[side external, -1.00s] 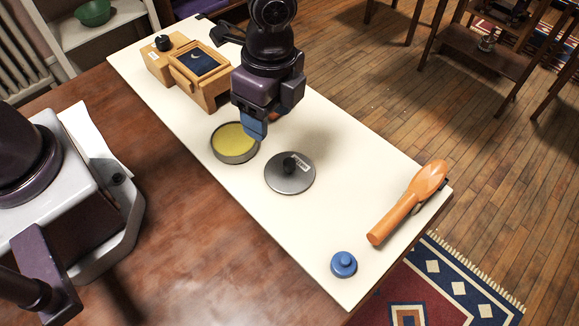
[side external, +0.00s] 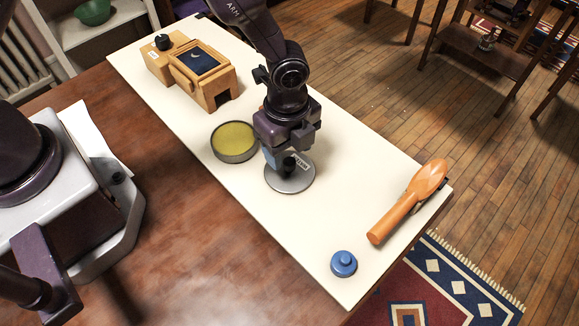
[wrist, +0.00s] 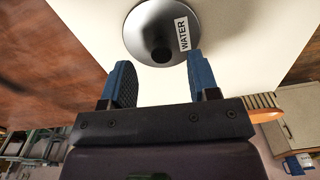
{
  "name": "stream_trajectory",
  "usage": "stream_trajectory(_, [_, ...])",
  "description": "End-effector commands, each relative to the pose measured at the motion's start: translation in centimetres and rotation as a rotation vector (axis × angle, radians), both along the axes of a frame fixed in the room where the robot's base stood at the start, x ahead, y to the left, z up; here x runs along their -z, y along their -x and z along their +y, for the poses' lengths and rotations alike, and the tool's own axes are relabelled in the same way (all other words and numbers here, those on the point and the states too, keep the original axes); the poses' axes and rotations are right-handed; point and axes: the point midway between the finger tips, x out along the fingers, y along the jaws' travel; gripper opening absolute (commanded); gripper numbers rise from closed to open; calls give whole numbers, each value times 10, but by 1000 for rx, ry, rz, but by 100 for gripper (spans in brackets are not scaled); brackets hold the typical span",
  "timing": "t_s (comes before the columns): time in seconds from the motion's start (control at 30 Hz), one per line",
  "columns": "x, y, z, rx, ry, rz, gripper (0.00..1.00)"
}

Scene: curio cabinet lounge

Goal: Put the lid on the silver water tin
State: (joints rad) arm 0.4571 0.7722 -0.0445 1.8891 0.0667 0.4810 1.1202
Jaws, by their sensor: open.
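The silver lid (side external: 291,181) lies flat on the cream board, with a black knob and a white label. In the wrist view the lid (wrist: 146,22) shows its label reading "WATER", and its dark knob (wrist: 160,50) sits just beyond the fingertips, roughly between them. My gripper (wrist: 158,75) is open, with nothing between its blue fingers. In the side view my gripper (side external: 276,158) is above or beside the lid's knob and hides part of the lid; contact cannot be told. The round grey tin (side external: 214,150), open on top with a yellow inside, stands just left of the lid.
A wooden box (side external: 200,72) with a moon picture stands at the board's far left end. A small blue knobbed lid (side external: 344,264) and an orange spoon-shaped object (side external: 408,203) lie toward the right end. The board between them and the silver lid is clear.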

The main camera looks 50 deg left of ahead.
Motion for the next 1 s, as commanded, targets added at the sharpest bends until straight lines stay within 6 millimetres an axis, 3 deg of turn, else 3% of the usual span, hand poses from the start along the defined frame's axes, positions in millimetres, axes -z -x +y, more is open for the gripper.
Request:
stream_trajectory(0.23, [35, -1, -4, 0, -1, 3, 55])
stream_trajectory(0.53, [40, -1, -4, 0, 0, -1, 55])
stream_trajectory(0.77, [39, -1, -4, 0, 0, 0, 2])
stream_trajectory(1.0, [39, -1, -4, 0, 0, 0, 2])
